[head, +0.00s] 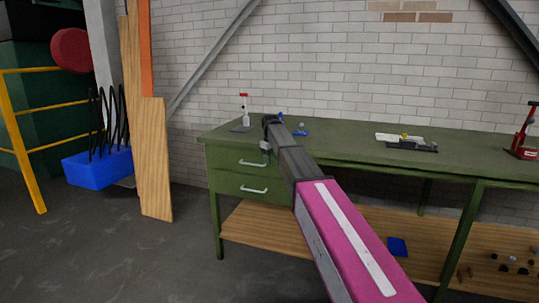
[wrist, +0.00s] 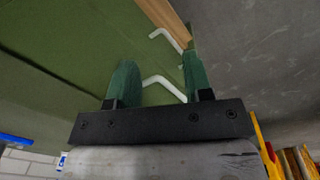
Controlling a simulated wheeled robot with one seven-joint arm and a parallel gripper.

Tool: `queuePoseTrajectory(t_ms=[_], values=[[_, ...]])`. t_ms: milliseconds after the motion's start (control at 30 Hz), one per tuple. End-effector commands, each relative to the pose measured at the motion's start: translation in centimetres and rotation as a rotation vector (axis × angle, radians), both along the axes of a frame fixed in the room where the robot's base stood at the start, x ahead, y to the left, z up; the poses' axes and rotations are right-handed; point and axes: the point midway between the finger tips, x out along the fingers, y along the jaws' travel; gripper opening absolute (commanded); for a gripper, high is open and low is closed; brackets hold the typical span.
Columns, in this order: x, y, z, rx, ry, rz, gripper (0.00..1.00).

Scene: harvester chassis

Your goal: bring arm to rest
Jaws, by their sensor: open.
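My arm (head: 345,240), with a pink and white link and dark grey links, reaches from the lower right toward the left end of the green workbench (head: 350,150). My gripper (head: 265,151) is at the bench's front edge, by the upper drawer, and looks small and partly hidden in the head view. In the wrist view my gripper (wrist: 158,58) shows two green fingers spread apart with nothing held between them. A white drawer handle (wrist: 163,85) shows behind the fingers; I cannot tell how far away it is.
The bench has two drawers with white handles (head: 253,189) and a wooden lower shelf (head: 265,228). A bottle with a red top (head: 244,110) and blue items (head: 300,131) are on the bench near my arm. A blue box (head: 98,168) stands left.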

Motion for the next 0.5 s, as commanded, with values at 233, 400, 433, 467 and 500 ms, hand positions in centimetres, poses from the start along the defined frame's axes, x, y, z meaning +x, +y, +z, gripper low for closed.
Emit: queuePoseTrajectory(t_ms=[233, 400, 433, 467, 500], values=[[-10.1, -6.8, -11.8, 0.015, 0.016, -0.206, 0.46], [-17.0, -10.6, -18.0, 0.026, 0.021, -0.348, 0.46], [-18.3, -11.2, -18.9, 0.027, 0.024, -0.373, 0.46], [-19.6, -11.8, -19.9, 0.029, 0.024, -0.398, 0.46], [-21.4, -12.6, -21.1, 0.031, 0.026, -0.433, 0.46]])
